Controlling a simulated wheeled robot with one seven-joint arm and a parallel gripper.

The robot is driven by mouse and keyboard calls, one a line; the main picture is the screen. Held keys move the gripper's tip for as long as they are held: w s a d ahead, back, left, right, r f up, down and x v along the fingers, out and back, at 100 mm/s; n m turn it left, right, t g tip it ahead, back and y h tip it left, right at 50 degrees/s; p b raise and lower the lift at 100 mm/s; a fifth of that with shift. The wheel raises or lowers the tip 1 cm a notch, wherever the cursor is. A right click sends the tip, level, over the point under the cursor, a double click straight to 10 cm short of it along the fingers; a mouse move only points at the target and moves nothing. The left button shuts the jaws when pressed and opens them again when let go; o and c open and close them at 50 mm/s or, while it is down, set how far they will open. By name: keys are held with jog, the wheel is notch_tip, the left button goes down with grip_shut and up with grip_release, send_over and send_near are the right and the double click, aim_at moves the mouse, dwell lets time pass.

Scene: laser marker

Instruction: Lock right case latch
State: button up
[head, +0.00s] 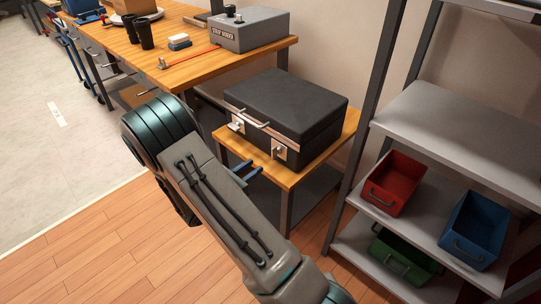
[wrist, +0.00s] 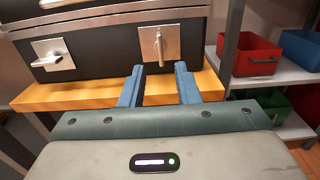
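In the head view the fingers (head: 247,174) show beside the table's front edge.
A shelf rack at the right holds a red bin (head: 392,182), a blue bin (head: 474,230) and a green bin (head: 403,262). The floor at the left is clear.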

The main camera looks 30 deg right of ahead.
aim_at(272, 154)
jog(key=x, duration=0.8)
jog(key=shift+w+d, duration=0.15)
jog(key=shift+d, duration=0.2)
grip_shut()
